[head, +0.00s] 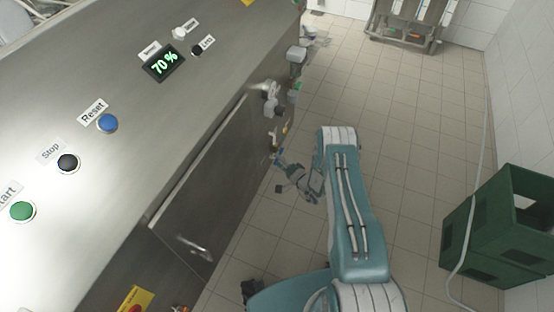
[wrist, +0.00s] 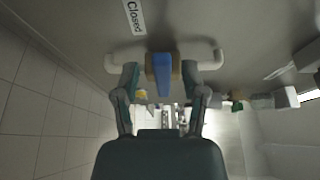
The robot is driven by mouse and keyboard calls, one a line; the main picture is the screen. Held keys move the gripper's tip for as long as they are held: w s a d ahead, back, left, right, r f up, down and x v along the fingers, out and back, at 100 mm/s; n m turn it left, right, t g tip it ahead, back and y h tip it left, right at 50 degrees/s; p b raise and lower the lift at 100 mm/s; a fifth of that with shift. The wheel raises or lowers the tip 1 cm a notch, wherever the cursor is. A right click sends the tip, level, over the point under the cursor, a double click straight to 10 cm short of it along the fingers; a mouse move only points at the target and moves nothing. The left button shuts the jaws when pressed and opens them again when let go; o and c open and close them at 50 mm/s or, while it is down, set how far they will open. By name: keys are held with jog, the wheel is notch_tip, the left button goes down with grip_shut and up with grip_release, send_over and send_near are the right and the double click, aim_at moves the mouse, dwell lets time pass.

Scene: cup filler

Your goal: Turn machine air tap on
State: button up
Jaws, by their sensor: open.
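The air tap (wrist: 158,67) has a brass-coloured body and a blue handle, with a pale pipe on both sides. It is at the upper middle of the wrist view. A "Closed" label (wrist: 134,17) is on the panel beside it. My gripper (wrist: 162,88) is open, with one finger on each side of the blue handle; I cannot tell whether either finger touches it. In the head view my gripper (head: 280,172) is at the machine's side, and a small bit of the blue handle (head: 278,156) shows at its tip.
The steel machine (head: 150,110) fills the left of the head view, with green, black and blue buttons and a 70 % display (head: 163,64). More fittings (head: 271,98) stick out beyond the tap.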

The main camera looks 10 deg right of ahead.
jog(key=shift+w+a, duration=0.25)
jog(key=shift+w, duration=0.15)
grip_shut()
jog(key=shift+d, duration=0.1)
jog(key=shift+m, duration=0.3)
jog(key=shift+r, duration=0.1)
